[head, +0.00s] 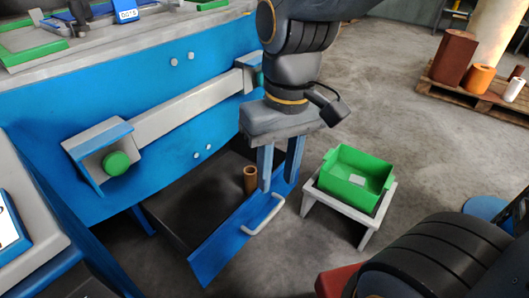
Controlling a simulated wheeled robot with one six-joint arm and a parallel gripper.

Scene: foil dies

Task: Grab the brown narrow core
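The brown narrow core (250,179) is a short hollow tube standing upright in the open drawer (190,212) of the blue machine, near its right end. My gripper (279,185) points down with its two blue-grey fingers apart and nothing visible between them. The core shows just left of the left finger, outside the gap. I cannot tell from this one view how far apart in depth they are, or whether they touch.
The blue drawer front has a pale handle (263,214). A green bin (355,178) with a small pale item stands on a low stand (342,206) at right. A pale roller bar (188,106) crosses the machine above the drawer. A pallet (470,97) holds several rolls behind.

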